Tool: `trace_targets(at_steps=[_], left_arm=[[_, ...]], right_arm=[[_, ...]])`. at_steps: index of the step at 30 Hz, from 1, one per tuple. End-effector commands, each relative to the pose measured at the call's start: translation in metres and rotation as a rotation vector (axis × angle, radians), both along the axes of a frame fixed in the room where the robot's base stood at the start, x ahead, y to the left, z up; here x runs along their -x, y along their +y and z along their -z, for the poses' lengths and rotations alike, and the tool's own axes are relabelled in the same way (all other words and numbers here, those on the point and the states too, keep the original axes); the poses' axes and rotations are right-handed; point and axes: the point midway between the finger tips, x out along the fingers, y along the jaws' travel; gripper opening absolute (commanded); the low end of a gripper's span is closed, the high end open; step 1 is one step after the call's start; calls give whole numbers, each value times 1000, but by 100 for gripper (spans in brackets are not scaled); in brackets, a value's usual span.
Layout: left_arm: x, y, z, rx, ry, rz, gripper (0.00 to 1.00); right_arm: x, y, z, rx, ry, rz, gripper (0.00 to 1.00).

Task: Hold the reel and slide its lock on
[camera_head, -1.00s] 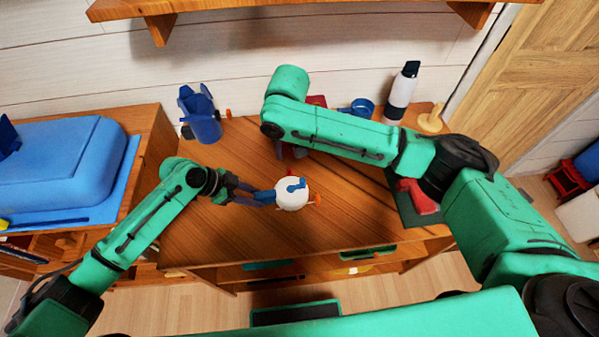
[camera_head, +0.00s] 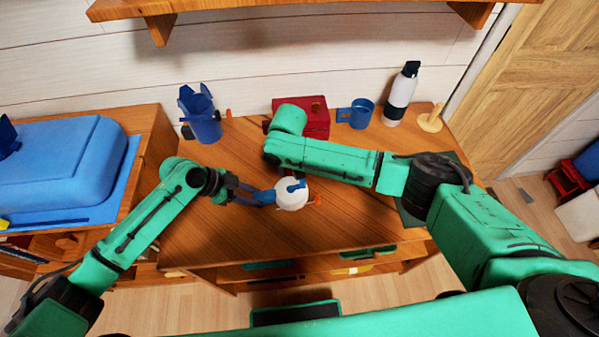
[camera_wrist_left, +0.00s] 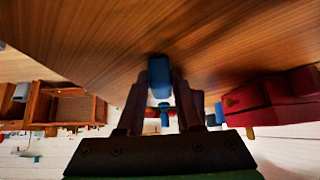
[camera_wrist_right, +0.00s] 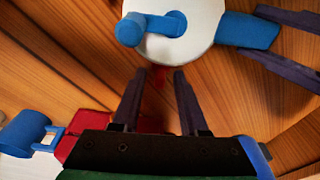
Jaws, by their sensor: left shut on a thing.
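The reel (camera_head: 291,195) is a white round body with a blue crank on top, held over the table; its white face also fills the top of the right wrist view (camera_wrist_right: 195,42). My left gripper (camera_head: 250,196) is shut on the reel's blue handle (camera_wrist_left: 159,72). My right gripper (camera_wrist_right: 160,73) is open, its fingertips just below the reel's rim in the right wrist view; my own arm hides it in the head view. A dark red patch (camera_wrist_right: 159,76) shows between its fingers; I cannot tell what it is. I cannot make out the lock for sure.
A red box (camera_head: 305,122), a blue mug (camera_head: 360,113), a bottle (camera_head: 400,95) and a wooden stand (camera_head: 430,120) line the table's back right. A blue holder (camera_head: 203,118) stands back left. The table's front left (camera_head: 215,240) is clear.

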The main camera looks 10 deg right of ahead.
Motion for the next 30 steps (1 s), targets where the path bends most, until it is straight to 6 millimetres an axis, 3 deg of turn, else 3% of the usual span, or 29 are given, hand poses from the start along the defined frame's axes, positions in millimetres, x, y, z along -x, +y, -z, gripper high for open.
trace_targets(at_steps=[1,3,11,20,21,23,30], left_arm=[[0,0,1,-1,1,1,0],[0,0,1,-1,1,0,0],[0,0,1,-1,1,0,0],[0,0,1,-2,2,0,0],[0,0,1,-2,2,0,0],[0,0,1,-2,2,0,0],[0,0,1,-2,2,0,0]], right_arm=[[0,0,0,0,0,0,22],[0,0,0,0,0,0,0],[0,-2,0,0,0,0,0],[-2,-20,0,1,0,1,0],[-2,-21,-1,1,0,1,23],[-2,-20,-1,1,0,0,46],[-2,-20,-1,0,0,0,48]])
